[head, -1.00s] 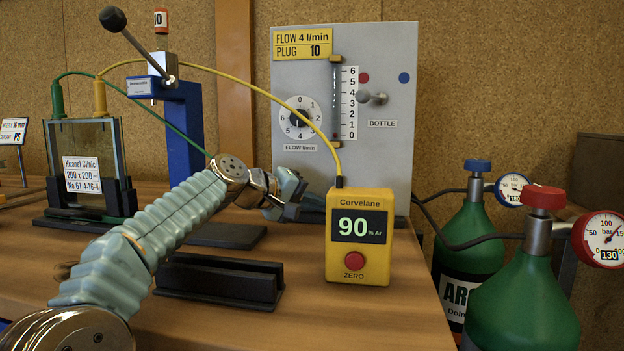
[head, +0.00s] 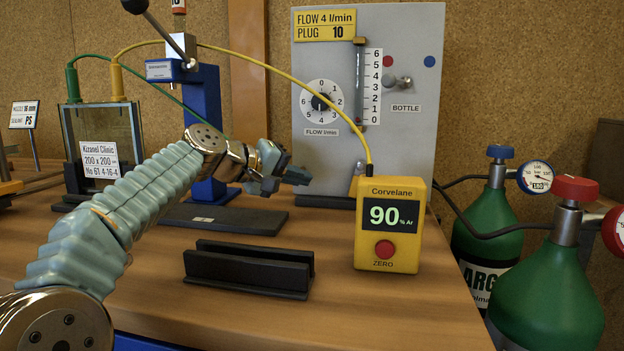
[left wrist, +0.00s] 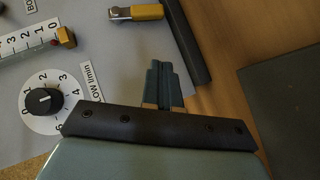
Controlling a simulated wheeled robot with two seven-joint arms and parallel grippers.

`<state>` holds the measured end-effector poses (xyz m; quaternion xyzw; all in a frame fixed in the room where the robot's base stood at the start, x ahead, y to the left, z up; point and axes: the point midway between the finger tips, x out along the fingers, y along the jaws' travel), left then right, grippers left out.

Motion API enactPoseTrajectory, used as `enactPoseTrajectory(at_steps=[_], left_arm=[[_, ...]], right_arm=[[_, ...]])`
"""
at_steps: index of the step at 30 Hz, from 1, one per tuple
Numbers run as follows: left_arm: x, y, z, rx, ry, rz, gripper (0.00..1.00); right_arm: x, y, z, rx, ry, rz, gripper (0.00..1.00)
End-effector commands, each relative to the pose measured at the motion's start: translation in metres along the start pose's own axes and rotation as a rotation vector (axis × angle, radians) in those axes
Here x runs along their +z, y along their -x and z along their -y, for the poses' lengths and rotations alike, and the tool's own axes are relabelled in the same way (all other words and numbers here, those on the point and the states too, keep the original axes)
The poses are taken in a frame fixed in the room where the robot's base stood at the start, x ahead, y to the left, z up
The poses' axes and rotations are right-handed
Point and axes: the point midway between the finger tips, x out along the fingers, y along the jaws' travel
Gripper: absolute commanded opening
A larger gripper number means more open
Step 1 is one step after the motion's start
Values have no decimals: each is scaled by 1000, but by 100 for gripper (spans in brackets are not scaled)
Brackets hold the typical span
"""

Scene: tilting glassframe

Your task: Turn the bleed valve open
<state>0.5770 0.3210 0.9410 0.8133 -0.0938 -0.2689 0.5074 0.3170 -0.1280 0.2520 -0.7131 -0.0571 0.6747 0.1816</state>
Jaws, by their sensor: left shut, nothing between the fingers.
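My left gripper (head: 297,176) is shut and empty, in front of the lower left part of the grey flow panel (head: 420,150). Its closed fingers show in the left wrist view (left wrist: 163,85). A small metal fitting with a yellow lever (left wrist: 146,12), apparently the bleed valve, is on the panel near its lower edge, beyond the fingertips and apart from them. In the head view a yellow bit of the lever (head: 354,185) shows just left of the meter, which partly hides it. My right gripper is not in view.
The yellow Corvelane meter (head: 388,240), reading 90% Ar, stands on the bench right of the gripper. A black slotted holder (head: 247,270) lies in front. The glass unit (head: 95,140) and blue stand (head: 205,120) are left, green gas bottles (head: 545,300) right.

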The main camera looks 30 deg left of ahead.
Motion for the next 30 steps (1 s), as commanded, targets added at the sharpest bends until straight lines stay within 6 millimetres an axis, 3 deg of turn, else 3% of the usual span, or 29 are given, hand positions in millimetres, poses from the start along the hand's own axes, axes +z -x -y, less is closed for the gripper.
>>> enactPoseTrajectory(at_steps=[6, 13, 23, 30], left_arm=[[1, 39, 7, 1, 0, -3, 0], [3, 55, 11, 37, 36, 6, 0], [5, 46, 12, 196, 195, 1, 0], [4, 4, 3, 194, 194, 5, 0]], right_arm=[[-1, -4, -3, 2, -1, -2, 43], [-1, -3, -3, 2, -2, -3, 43], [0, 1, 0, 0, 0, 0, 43], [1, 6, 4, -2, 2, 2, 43]])
